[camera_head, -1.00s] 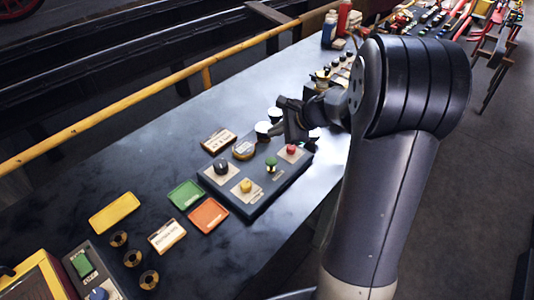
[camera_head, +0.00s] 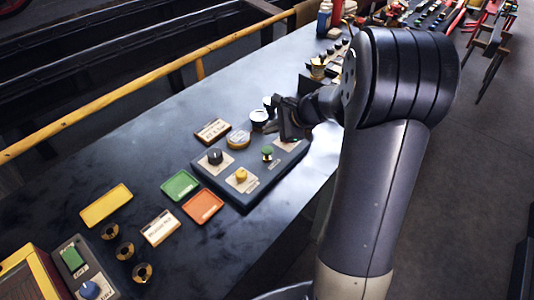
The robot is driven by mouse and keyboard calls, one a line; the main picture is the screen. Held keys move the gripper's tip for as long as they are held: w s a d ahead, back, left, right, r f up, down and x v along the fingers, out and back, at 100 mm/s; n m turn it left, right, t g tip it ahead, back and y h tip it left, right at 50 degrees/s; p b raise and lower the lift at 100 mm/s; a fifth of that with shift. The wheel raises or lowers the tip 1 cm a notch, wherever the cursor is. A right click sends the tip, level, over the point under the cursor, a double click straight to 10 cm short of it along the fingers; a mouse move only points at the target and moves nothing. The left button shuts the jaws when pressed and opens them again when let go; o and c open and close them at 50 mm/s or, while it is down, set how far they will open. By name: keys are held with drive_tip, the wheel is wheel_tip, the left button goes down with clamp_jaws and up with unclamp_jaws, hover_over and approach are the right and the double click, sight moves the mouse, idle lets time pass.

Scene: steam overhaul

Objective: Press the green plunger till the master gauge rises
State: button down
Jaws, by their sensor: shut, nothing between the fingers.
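The green plunger (camera_head: 267,153) stands up from a pale plate on a dark control box (camera_head: 243,202). My gripper (camera_head: 289,134) is shut and empty, pointing down over the back right part of the box, right of and behind the plunger. It looks apart from the plunger; its exact height above the box cannot be told. A round white-faced dial (camera_head: 258,115) stands behind the box, and another (camera_head: 268,102) is partly hidden by my gripper. A brass-rimmed round piece (camera_head: 238,138) sits at the box's back edge. Which of them is the master gauge cannot be told, and no needle is readable.
The box also holds a black knob (camera_head: 215,156) and a yellow button (camera_head: 241,175). Green (camera_head: 180,185), orange (camera_head: 203,206) and yellow (camera_head: 106,206) trays lie to the left. A yellow rail (camera_head: 120,108) runs behind the bench. Bottles (camera_head: 325,20) stand farther back.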

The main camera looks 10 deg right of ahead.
sight(269, 150)
drive_tip(key=shift+f+b, duration=1.55)
drive_tip(key=shift+f, duration=0.8)
drive_tip(key=shift+f+b, duration=0.4)
drive_tip(key=shift+f+b, duration=1.25)
drive_tip(key=shift+f, duration=0.1)
idle(1.2)
drive_tip(key=shift+r, duration=0.1)
drive_tip(key=shift+r+p, duration=1.35)
drive_tip(key=shift+r, duration=0.3)
wheel_tip(269, 150, up, 5)
drive_tip(key=p, duration=0.4)
drive_tip(key=shift+r, duration=0.1)
